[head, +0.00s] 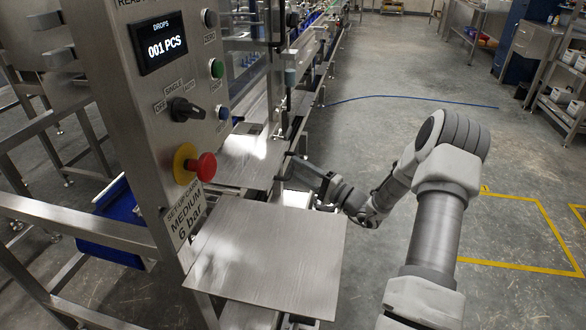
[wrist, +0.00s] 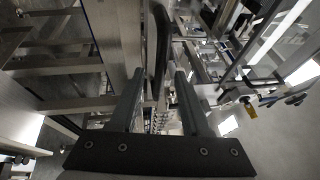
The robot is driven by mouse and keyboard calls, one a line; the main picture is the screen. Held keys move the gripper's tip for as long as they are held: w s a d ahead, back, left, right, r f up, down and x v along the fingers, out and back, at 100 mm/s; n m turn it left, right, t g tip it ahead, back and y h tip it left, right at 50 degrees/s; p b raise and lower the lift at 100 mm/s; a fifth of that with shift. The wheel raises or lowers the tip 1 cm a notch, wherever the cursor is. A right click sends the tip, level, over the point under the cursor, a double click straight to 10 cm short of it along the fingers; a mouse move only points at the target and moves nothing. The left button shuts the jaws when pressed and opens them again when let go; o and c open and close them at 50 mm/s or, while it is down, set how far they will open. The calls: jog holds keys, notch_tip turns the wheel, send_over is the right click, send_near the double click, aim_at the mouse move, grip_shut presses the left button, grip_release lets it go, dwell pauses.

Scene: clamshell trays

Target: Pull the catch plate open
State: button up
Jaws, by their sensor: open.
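I cannot tell for certain which part is the catch plate. A flat brushed-steel plate (head: 265,258) lies level in front of the control panel in the head view, and a second steel plate (head: 236,160) lies beyond it. My gripper (head: 286,170) is beside the machine frame, past the near plate's far edge. In the wrist view my gripper (wrist: 160,74) is open, its two fingers apart. A dark upright bar (wrist: 160,40), like a handle, shows ahead between the fingertips. Contact with it cannot be made out.
The control panel (head: 165,100) with a red stop button (head: 202,167) stands at left. Open floor lies at right, with a blue hose (head: 400,98) and yellow floor lines (head: 520,266). A conveyor line runs away at the back.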

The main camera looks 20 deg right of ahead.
jog(key=shift+x, duration=1.1)
grip_shut()
dwell(0.7)
